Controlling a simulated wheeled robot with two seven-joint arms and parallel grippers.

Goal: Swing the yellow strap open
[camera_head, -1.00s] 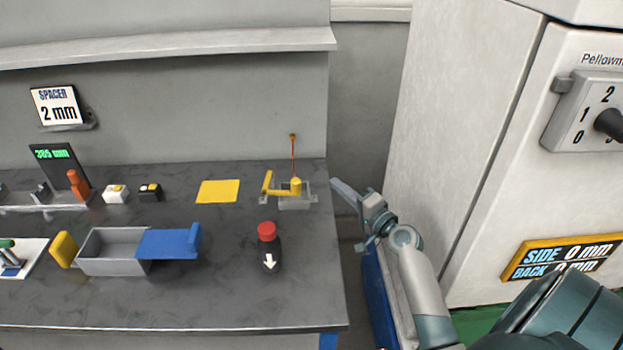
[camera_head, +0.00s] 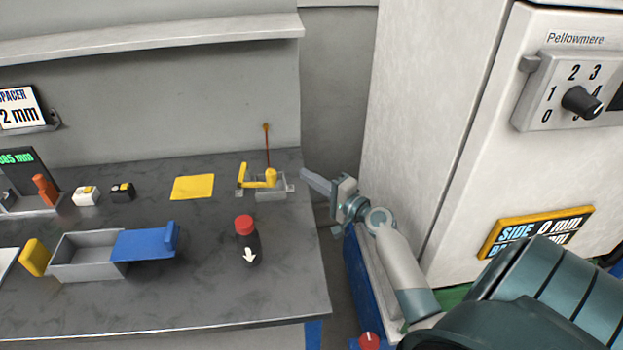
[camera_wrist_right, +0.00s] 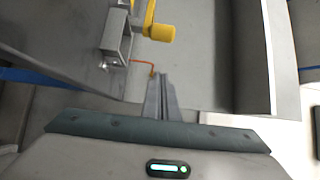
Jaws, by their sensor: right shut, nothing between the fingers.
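The yellow strap (camera_head: 243,178) is part of a small grey fixture (camera_head: 270,194) near the right edge of the dark bench. It rises at the fixture's left side, and a yellow knob-like end (camera_head: 271,176) stands to its right. My left gripper is out of view.
A black bottle with a red cap (camera_head: 246,240) stands in front of the fixture.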

